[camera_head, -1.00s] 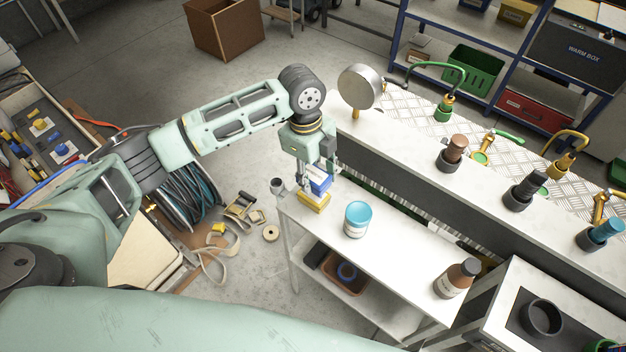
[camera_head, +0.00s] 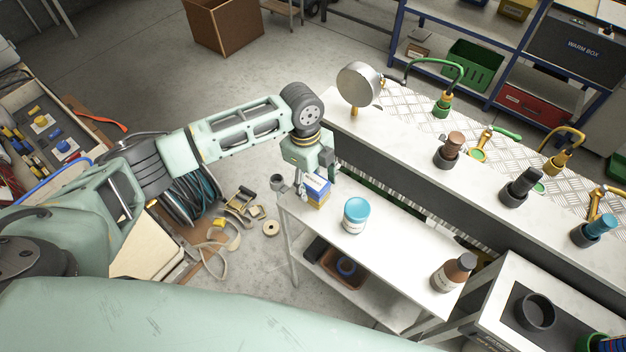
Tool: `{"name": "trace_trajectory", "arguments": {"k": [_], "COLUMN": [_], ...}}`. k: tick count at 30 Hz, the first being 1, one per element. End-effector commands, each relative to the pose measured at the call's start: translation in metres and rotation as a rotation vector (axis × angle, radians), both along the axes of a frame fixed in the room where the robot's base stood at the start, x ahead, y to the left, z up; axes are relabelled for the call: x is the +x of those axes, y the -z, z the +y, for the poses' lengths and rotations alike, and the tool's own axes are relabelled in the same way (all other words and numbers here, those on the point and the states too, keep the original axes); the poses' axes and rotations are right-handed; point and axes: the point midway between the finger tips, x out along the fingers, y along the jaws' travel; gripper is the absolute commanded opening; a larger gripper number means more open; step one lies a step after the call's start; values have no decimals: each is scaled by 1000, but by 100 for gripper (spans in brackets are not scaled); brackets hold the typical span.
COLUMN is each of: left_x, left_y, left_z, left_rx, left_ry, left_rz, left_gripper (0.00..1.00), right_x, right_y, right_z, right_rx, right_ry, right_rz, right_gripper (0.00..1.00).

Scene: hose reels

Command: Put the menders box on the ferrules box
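A blue and white box (camera_head: 316,187) sits between the fingers of my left gripper (camera_head: 315,182), at the near-left end of the white table (camera_head: 395,240). The labels are too small to read; I take the blue one as the menders box and the yellow one as the ferrules box. The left gripper seems shut on the blue box, though its fingers are partly hidden. My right gripper is not in view.
A blue-lidded tub (camera_head: 356,215) stands just right of the boxes, and a brown bottle (camera_head: 455,272) farther along the table. A raised bench (camera_head: 400,145) with hose fittings and a round gauge (camera_head: 359,84) runs behind. The tabletop between tub and bottle is clear.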

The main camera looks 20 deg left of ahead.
Motion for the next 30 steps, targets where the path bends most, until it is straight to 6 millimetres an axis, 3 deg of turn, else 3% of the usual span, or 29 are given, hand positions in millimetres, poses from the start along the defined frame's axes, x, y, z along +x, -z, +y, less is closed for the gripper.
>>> {"name": "trace_trajectory", "arguments": {"k": [11,24,30], "left_x": [2,5,5], "left_y": [-11,-98,-119], "left_z": [1,11,13], "left_rx": [-1,-1,0], "left_ry": [0,0,0], "left_rz": [-4,-4,-1], "left_gripper": [57,57,57], "right_x": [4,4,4], "right_y": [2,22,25], "right_z": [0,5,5], "right_rx": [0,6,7], "right_ry": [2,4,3], "right_rz": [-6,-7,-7], "right_gripper": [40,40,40]}}
